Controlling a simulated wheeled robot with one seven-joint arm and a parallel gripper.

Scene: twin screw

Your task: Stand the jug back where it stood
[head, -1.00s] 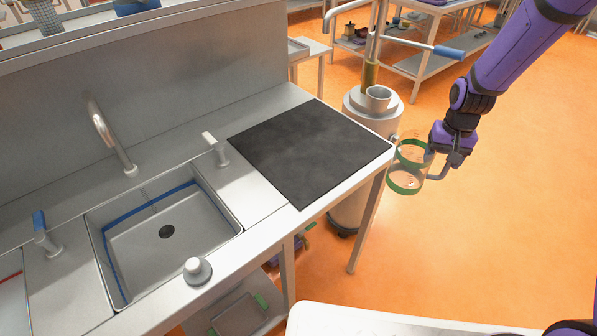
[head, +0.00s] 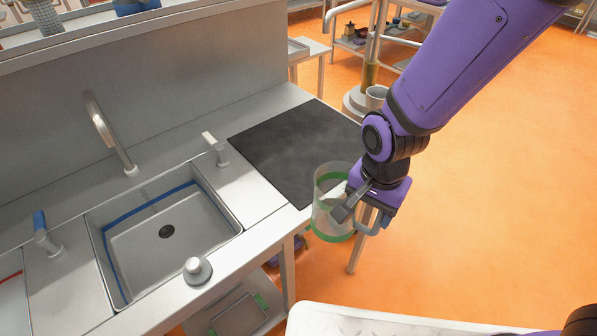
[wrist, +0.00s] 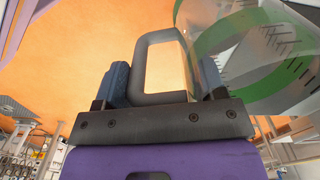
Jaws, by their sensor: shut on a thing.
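The jug (head: 324,191) is clear with green bands and a grey handle. My gripper (head: 362,208) is shut on its handle and holds the jug upright or nearly so, in the air by the front right edge of the counter in the head view. In the wrist view the handle (wrist: 161,40) stands between the two fingers of my gripper (wrist: 163,85), and the jug's clear wall with green bands (wrist: 240,45) is at the upper right. My gripper and arm hide part of the jug in the head view. Whether it holds liquid I cannot tell.
A black mat (head: 285,145) lies bare on the counter's right part. A steel sink (head: 165,235) with a tap (head: 105,130) is at the left. A grey knob (head: 197,270) sits on the front rim. A pale surface (head: 390,322) is at the bottom. Orange floor is open at right.

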